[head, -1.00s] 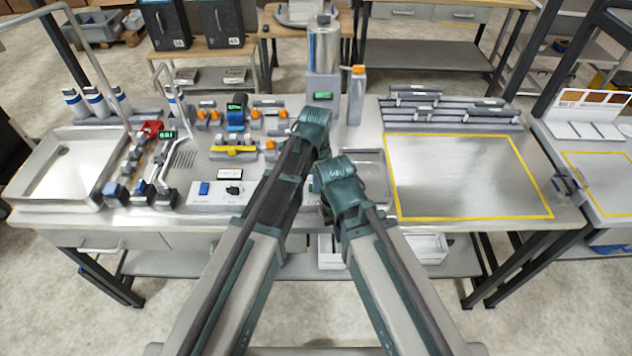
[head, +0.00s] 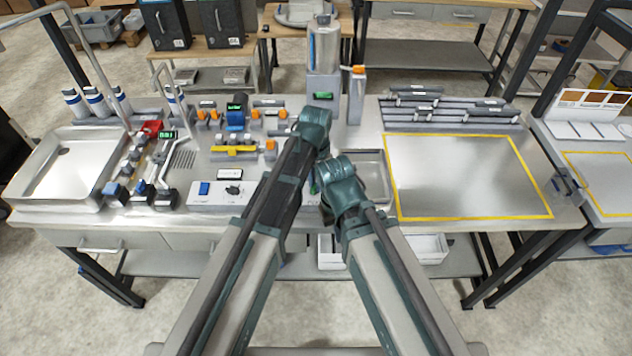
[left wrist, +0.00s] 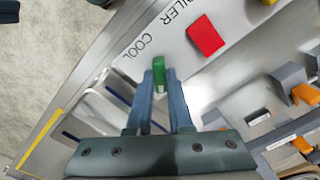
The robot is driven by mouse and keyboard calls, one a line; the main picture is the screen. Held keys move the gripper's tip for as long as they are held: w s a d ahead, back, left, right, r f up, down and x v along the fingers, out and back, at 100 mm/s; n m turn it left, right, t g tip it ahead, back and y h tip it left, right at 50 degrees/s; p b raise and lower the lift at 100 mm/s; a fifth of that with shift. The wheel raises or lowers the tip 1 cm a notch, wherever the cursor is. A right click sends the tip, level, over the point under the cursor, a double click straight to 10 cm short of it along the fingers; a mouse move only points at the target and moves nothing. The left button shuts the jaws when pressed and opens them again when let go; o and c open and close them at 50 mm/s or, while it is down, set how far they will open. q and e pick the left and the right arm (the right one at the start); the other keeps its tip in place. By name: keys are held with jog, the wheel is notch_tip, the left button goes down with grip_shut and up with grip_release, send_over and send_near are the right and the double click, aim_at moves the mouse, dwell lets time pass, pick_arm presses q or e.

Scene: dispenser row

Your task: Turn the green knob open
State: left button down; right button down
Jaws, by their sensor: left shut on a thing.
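The green knob (left wrist: 159,70) shows in the left wrist view as a narrow upright grip on a pale panel, beside the printed word COOL. My left gripper (left wrist: 159,85) is shut on it, with one blue-grey finger on each side. In the head view my left arm reaches to the middle of the bench, and its wrist and my right wrist hide most of the panel and the fingertips. My right arm ends close beside the left one, and its fingers are hidden.
A red knob (left wrist: 205,35) sits on the same panel, near the green one. A steel sink (head: 65,165) is at the left. A yellow-framed steel area (head: 465,175) at the right is clear. A silver cylinder (head: 324,45) stands behind my arms.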

pick_arm(q)
jog(key=n, duration=0.3)
jog(key=shift+n, duration=2.1)
jog(key=c, duration=0.8)
grip_release()
jog(key=shift+r, duration=0.1)
notch_tip(320, 180, up, 14)
jog(key=p, duration=1.3)
jog(key=shift+f+p, duration=0.2)
jog(key=shift+p, duration=0.2)
